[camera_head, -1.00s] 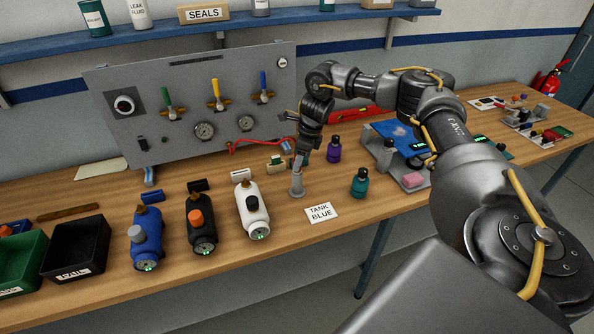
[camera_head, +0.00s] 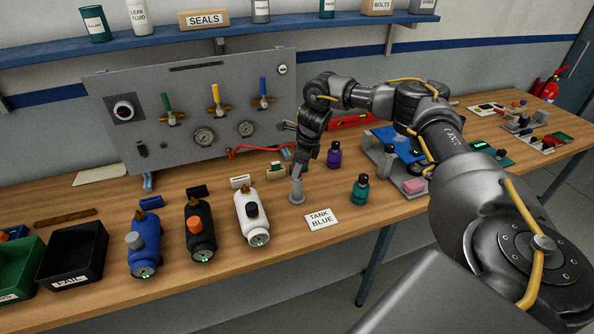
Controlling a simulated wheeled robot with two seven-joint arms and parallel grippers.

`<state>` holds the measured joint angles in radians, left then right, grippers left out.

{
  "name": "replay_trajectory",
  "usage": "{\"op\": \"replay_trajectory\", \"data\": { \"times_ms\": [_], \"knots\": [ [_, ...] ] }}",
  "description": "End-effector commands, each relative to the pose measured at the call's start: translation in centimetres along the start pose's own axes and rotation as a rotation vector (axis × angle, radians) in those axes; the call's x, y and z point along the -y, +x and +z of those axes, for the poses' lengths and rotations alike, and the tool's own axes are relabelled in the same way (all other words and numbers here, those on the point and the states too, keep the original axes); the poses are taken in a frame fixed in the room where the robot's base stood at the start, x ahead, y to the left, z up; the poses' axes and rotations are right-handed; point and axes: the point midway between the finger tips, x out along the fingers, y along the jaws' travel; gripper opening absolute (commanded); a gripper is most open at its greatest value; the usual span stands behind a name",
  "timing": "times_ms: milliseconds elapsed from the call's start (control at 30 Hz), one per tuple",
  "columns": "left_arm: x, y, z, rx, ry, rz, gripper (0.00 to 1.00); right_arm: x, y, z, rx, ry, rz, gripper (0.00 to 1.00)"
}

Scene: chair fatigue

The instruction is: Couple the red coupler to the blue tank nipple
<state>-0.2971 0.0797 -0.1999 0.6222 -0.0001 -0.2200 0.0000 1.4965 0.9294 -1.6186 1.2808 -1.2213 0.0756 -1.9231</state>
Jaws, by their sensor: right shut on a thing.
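The Tank Blue post (camera_head: 297,196) is a short grey upright fitting on a round base on the bench, behind the white "TANK BLUE" label (camera_head: 321,219). My right gripper (camera_head: 297,172) points down directly above this post and is shut. The red hose (camera_head: 255,149) runs from the panel to this gripper, so the red coupler appears to be in its jaws. The coupler itself is too small and covered to make out. I cannot tell whether it touches the nipple. My left gripper is out of view.
White (camera_head: 246,208), black (camera_head: 194,219) and blue (camera_head: 149,251) cylinders lie left of the post. A teal bottle (camera_head: 360,189) and a purple bottle (camera_head: 334,155) stand to its right. The valve panel (camera_head: 190,140) stands behind. Black (camera_head: 76,253) and green bins sit at far left.

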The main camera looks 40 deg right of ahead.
Motion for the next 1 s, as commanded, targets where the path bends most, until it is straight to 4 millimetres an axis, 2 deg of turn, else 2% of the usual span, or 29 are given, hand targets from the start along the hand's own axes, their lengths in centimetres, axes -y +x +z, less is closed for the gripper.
{"op": "replay_trajectory", "data": {
  "times_ms": [800,1000],
  "knots": [
    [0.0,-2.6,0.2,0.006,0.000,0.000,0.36,0.0,-3.0,0.8,0.001,0.000,-0.001,0.00],
    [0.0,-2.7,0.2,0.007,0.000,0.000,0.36,0.0,-3.1,0.8,0.001,0.000,-0.001,0.00]
  ]
}}
